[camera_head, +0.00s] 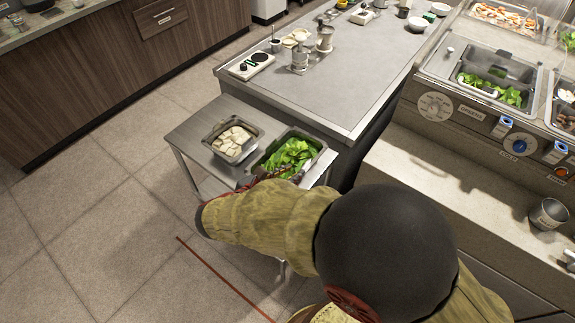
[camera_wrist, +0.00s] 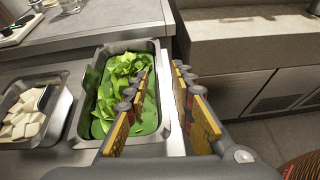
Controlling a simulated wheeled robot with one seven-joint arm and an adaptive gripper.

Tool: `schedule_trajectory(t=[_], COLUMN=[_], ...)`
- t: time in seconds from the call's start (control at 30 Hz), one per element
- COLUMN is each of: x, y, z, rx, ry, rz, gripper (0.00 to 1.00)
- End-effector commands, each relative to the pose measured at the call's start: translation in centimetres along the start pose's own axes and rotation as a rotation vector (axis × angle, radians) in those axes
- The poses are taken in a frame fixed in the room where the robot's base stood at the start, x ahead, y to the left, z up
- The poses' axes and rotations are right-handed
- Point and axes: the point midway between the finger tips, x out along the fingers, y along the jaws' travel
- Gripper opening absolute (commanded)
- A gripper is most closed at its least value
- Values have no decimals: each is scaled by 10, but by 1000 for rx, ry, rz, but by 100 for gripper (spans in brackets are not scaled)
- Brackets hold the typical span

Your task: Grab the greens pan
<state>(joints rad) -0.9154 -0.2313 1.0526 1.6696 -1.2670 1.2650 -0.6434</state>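The greens pan (camera_head: 308,135) is a metal pan of green leaves on the right of a small steel side table. In the wrist view the greens pan (camera_wrist: 125,45) is left of centre. My gripper (camera_wrist: 162,75) is open, with yellow-padded fingers spread. The left finger shows over the greens and the right finger beyond the pan's right wall, so the fingers appear on either side of that wall. I cannot tell whether they touch it. In the head view my arm hides the near end of the pan and most of the gripper.
A second metal pan (camera_head: 214,146) of white pieces sits left of the greens pan on the side table (camera_head: 188,134). A steel counter (camera_head: 350,75) adjoins behind. A sauce-well counter (camera_head: 405,165) stands to the right. The floor at left is clear.

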Motion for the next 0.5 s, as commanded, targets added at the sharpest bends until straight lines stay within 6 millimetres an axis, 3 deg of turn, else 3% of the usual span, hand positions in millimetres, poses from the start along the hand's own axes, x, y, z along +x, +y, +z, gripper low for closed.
schedule_trajectory(t=[0.17, 0.5], x=[2, 40], y=[12, 8], z=[-11, -11], rx=[-64, -60], ry=[-34, -32], rz=[40, 37], gripper=[24, 24])
